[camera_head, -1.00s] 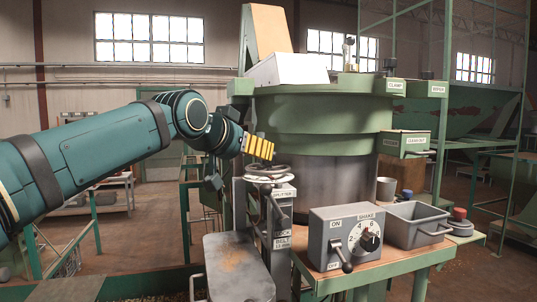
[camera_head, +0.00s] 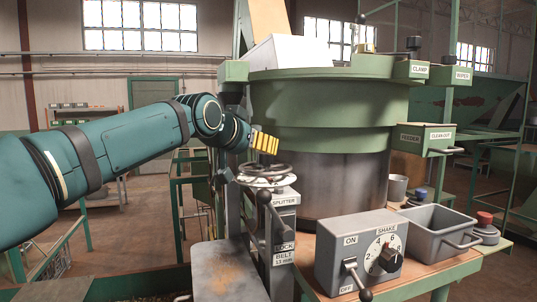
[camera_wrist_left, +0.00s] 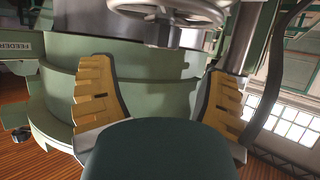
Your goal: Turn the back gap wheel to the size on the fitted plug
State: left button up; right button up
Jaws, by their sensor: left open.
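A handwheel (camera_head: 265,172) with a dark rim over a pale dial sits on top of the grey splitter post (camera_head: 284,225). I cannot tell whether it is the back gap wheel. My left gripper (camera_head: 266,143) is just above and behind the wheel in the head view, apart from it as far as I can see. In the left wrist view its yellow fingers (camera_wrist_left: 157,66) are spread with nothing between them, and a wheel (camera_wrist_left: 168,10) shows at the top edge. No size marks on a wheel and no fitted plug can be made out. My right gripper is out of view.
A large green drum (camera_head: 330,110) stands right behind the wheel. The shake control box (camera_head: 358,250) and a grey bin (camera_head: 441,230) stand on the bench to the right.

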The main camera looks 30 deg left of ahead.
aim_at(266, 161)
pick_arm(q)
jog(key=x, duration=0.9)
jog(key=shift+a+p, duration=0.1)
jog(key=shift+p, duration=0.2)
jog(key=c, duration=1)
jog(key=shift+w, duration=0.15)
grip_shut()
